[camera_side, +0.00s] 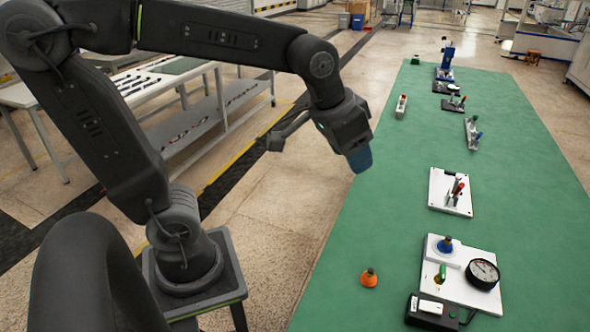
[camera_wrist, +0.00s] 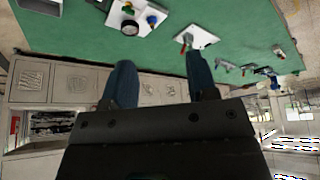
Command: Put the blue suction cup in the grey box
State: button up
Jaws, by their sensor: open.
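The blue suction cup (camera_side: 445,245) stands on a white block on a white board near the front of the green table. It also shows as a small blue spot in the wrist view (camera_wrist: 151,20). A grey box (camera_wrist: 40,6), partly cut off by the frame, shows at the top left of the wrist view. I cannot make it out in the side view. My gripper (camera_side: 359,160) is in the air by the table's left edge, well apart from the cup. In the wrist view its blue fingers (camera_wrist: 161,80) are spread with nothing between them.
An orange suction cup (camera_side: 369,278) stands on the green table (camera_side: 400,220). A round gauge (camera_side: 482,274) and a green-handled part sit on the white board (camera_side: 462,292). A dark device (camera_side: 432,312) is in front. A white plate with a red-handled clamp (camera_side: 450,192) and several clamps stand farther back.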

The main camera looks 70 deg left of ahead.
jog(key=shift+t, duration=0.3)
jog(key=s, duration=0.3)
jog(key=s+f, duration=0.1)
jog(key=s, duration=0.2)
jog(key=s+a+f, duration=0.1)
jog(key=s, duration=0.2)
jog(key=shift+c, duration=0.2)
jog(key=shift+s+f, duration=0.1)
jog(key=shift+s, duration=0.2)
jog(key=shift+c, duration=0.3)
